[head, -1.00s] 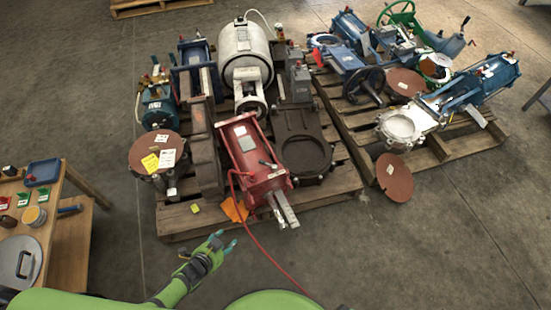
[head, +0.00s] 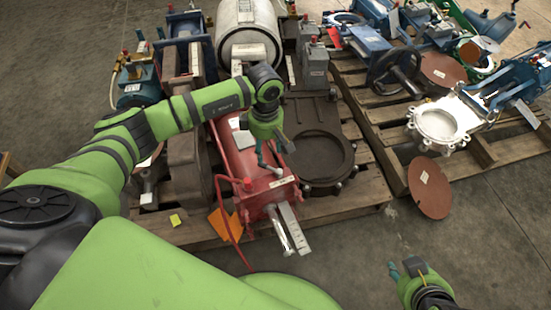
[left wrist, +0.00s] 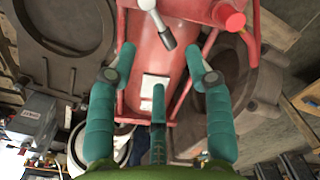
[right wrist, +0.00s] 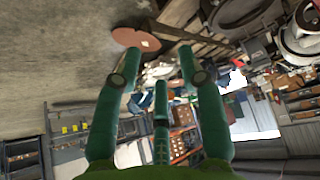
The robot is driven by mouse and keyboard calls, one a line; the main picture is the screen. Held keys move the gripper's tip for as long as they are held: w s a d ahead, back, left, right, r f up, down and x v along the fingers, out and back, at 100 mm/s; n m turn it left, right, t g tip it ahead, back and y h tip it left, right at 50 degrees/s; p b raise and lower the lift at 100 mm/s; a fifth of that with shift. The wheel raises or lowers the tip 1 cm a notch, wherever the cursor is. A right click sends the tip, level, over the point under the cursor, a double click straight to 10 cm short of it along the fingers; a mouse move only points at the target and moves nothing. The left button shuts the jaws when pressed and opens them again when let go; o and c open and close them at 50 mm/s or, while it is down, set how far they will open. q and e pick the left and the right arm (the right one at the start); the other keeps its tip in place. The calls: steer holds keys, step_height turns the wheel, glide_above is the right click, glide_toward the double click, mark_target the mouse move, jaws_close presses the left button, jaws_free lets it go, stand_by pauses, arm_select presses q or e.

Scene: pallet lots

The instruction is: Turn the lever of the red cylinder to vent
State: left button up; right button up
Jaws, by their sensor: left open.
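The red cylinder (head: 247,170) lies on the pallet in the head view and fills the middle of the left wrist view (left wrist: 175,60). Its short silver lever (left wrist: 160,28) sticks out from the top near its end and points down the picture, towards the fingers. The lever also shows in the head view (head: 273,169), just below the fingers. My left gripper (head: 272,150) is open over the cylinder, its fingers (left wrist: 162,68) on either side of the body, with no visible grip on the lever. My right gripper (head: 402,268) is open and empty, away from the cylinder.
A red cap (left wrist: 228,14) sits beside the lever. A dark flanged casting (head: 310,145) lies right of the cylinder, and a brown block (head: 187,180) stands left. An orange tag (head: 224,223) and red hose hang at the front. The floor in front is clear.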

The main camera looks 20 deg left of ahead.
arm_select(q)
steer(key=f+b, duration=0.1)
steer(key=f, duration=0.5)
steer(key=shift+s+f+b, duration=0.15)
steer(key=shift+s+b, duration=0.05)
steer(key=shift+b, duration=0.15)
steer(key=shift+f, duration=0.3)
arm_select(e)
steer(key=w+a+r+t+y, duration=0.2)
steer(key=w+a+r+t, duration=0.2)
steer(key=w+r+t, duration=0.2)
steer(key=shift+w+r+n, duration=0.4)
steer(key=shift+w+r, duration=0.45)
steer(key=shift+r, duration=0.35)
steer(key=shift+a, duration=0.1)
arm_select(q)
jaws_close()
